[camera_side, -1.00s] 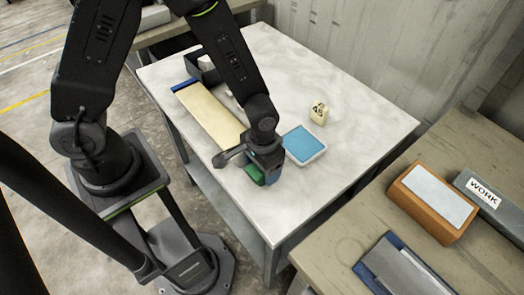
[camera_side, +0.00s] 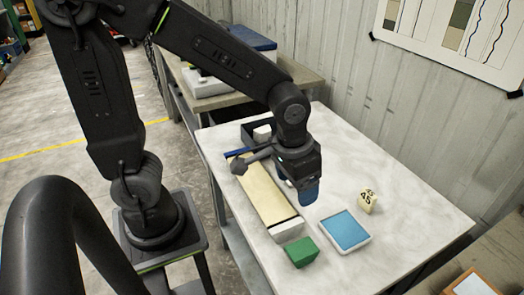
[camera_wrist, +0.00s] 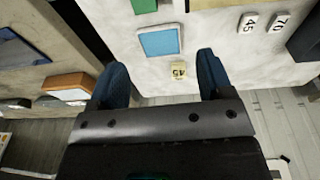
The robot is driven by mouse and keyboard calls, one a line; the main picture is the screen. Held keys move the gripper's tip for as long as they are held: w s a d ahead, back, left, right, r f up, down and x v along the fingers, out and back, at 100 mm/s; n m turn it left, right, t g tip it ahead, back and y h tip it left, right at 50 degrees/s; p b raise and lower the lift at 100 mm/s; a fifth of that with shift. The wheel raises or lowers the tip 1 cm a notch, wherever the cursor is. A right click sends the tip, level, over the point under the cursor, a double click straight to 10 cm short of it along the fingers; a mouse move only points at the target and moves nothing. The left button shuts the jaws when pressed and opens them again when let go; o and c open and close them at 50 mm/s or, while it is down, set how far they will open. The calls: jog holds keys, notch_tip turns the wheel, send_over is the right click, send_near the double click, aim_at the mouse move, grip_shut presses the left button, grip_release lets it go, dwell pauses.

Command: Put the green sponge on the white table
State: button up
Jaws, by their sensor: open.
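The green sponge (camera_side: 301,251) rests on the white table (camera_side: 420,225), near its front edge, close to the white end of a long cream strip. It is also partly visible at the top edge of the wrist view (camera_wrist: 143,6). My gripper (camera_side: 309,194) is open and empty, raised above the table, behind the sponge in the side view. No part of the gripper touches the sponge.
A blue pad in a white tray (camera_side: 345,231) lies right of the sponge. A cream block marked 45 (camera_side: 367,201) stands behind it. The long cream strip (camera_side: 262,190) and a dark box (camera_side: 258,134) occupy the left. The table's right part is clear.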

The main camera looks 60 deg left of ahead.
jog(key=s+a+r+t, duration=0.3)
jog(key=s+a+r, duration=0.4)
jog(key=r, duration=0.2)
jog(key=shift+s+t, duration=0.3)
jog(key=shift+t, duration=0.1)
